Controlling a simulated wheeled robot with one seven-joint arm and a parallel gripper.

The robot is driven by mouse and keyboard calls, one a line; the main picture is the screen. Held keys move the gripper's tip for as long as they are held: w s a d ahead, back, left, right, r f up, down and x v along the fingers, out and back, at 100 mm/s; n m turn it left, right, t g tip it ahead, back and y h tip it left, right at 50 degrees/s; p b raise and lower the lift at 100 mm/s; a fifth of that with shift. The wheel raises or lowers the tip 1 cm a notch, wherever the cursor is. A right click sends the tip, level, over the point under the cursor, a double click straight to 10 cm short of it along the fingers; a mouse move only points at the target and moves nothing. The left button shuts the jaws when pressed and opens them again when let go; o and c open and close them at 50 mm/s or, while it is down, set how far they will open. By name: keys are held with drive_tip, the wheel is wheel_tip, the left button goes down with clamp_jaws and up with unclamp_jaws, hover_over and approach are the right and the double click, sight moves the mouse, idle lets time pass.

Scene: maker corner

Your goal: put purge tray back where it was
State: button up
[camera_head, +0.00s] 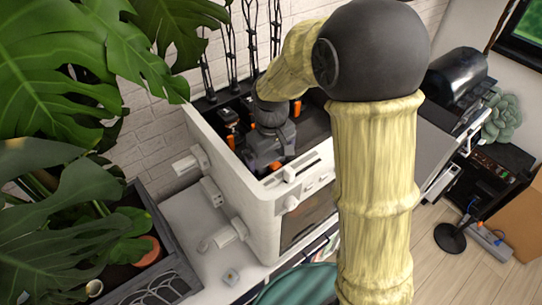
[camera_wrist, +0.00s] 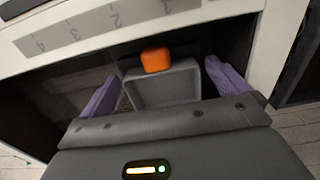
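A grey, box-shaped tray (camera_wrist: 165,88), which looks like the purge tray, lies in a dark recess in the wrist view. An orange block (camera_wrist: 156,60) sits at its far edge. My gripper (camera_wrist: 162,72) has its two purple fingers spread, one on each side of the tray. Narrow dark gaps seem to show between fingers and tray, and I see no clear contact. In the head view my gripper (camera_head: 270,150) is over the open top of a white machine (camera_head: 262,222). Its fingertips and the tray are hidden there.
The machine's pale front edge (camera_wrist: 140,22) carries a numbered scale. Orange parts (camera_head: 231,141) stand inside the machine near my gripper. Leafy plants (camera_head: 60,70) and a grey crate (camera_head: 165,250) are at the left. A brick wall (camera_head: 150,130) stands behind.

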drive_tip(key=shift+r, duration=0.1)
wheel_tip(320, 180, up, 12)
drive_tip(key=b, duration=0.2)
idle(0.4)
drive_tip(key=shift+d, duration=0.1)
idle(0.3)
